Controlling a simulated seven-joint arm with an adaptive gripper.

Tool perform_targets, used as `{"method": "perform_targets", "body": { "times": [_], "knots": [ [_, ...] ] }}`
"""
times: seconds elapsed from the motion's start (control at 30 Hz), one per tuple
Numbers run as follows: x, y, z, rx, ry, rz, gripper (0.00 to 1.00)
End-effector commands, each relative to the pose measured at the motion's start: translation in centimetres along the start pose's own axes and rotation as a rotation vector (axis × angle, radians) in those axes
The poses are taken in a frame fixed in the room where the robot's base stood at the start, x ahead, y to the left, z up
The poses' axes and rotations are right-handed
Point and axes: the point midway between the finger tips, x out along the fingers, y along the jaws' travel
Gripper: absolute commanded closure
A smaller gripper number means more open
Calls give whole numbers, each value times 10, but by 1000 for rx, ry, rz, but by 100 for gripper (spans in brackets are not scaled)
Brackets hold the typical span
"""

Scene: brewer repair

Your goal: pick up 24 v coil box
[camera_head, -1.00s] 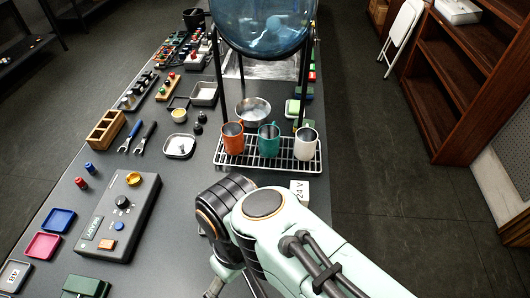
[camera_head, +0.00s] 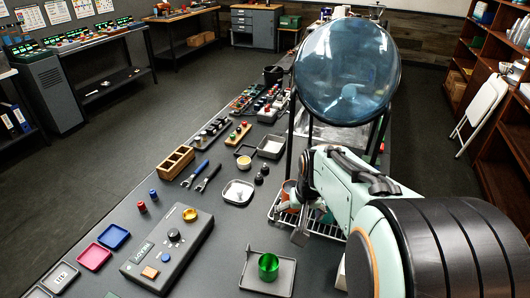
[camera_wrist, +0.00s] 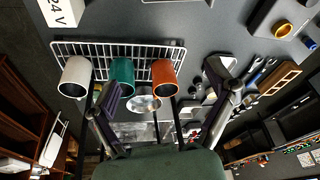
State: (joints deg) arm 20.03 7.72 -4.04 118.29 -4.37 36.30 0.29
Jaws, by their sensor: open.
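The 24 V coil box (camera_wrist: 62,13) is a white box with "24 V" in black letters. It shows at the top left of the wrist view, cut by the frame edge, beside the wire rack. In the head view only a pale sliver of it (camera_head: 341,275) seems to show, mostly hidden by my arm. My gripper (camera_wrist: 160,95) is open and empty, with its fingers spread above the table near the mugs. The box lies outside the fingers, off to the upper left in the wrist view. In the head view my gripper (camera_head: 300,222) hangs in front of the rack.
A wire rack (camera_wrist: 120,50) holds a white mug (camera_wrist: 75,77), a teal mug (camera_wrist: 122,76) and an orange mug (camera_wrist: 163,78). A large blue water globe (camera_head: 347,72) stands above it.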

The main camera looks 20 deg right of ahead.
Motion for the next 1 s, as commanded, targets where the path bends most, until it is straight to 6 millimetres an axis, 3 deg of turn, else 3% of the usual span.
{"method": "perform_targets", "body": {
  "times": [0.03, 0.1, 0.2, 0.3, 0.47, 0.8, 1.0],
  "knots": [
    [28, 31, -4, 74, -39, 30, 15],
    [60, 69, 0, 161, -91, 62, 15],
    [98, 112, 23, 265, -185, 88, 15],
    [122, 137, 52, 340, -264, 95, 15],
    [135, 154, 72, 396, -301, 98, 15],
    [183, 154, 88, 394, -302, 98, 15],
    [194, 155, 90, 393, -299, 98, 15]
  ]
}}
